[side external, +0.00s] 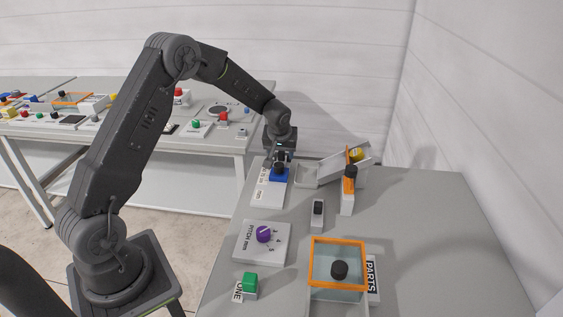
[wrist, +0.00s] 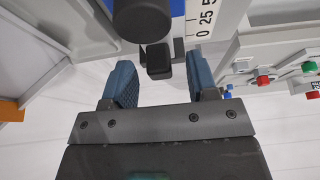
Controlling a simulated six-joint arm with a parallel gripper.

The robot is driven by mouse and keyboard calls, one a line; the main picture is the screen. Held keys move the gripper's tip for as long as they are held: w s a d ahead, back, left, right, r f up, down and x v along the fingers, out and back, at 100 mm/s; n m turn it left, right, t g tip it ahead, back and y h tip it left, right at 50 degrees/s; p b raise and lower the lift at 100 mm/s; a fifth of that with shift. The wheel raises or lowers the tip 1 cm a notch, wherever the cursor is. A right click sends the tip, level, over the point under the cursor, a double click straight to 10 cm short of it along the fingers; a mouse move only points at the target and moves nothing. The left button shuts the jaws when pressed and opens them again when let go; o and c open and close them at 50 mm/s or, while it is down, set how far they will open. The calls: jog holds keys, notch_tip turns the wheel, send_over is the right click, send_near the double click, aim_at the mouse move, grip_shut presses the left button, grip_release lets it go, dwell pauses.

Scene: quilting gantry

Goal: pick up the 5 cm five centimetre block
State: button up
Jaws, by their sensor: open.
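My gripper (side external: 281,160) is at the far left of the near table, over a blue part (side external: 279,174) on a white base (side external: 269,193) with a printed scale. In the wrist view my gripper (wrist: 160,84) is open, its blue-padded fingers apart. A small black block-shaped piece (wrist: 158,62) shows between or just beyond the fingertips, with a gap to each finger. A black round knob (wrist: 142,18) is beside it. I cannot read a five centimetre mark on any block.
A purple PITCH dial (side external: 264,234) and an orange-rimmed clear box (side external: 338,241) are nearer the front. A tilted white tray (side external: 336,161) and an orange-and-black upright piece (side external: 349,182) stand right of my gripper. The table's right side is clear.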

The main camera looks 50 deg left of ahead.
jog(key=shift+w+a+f, duration=0.1)
jog(key=shift+f, duration=0.15)
jog(key=shift+c, duration=0.3)
jog(key=c, duration=0.9)
jog(key=shift+r, duration=0.1)
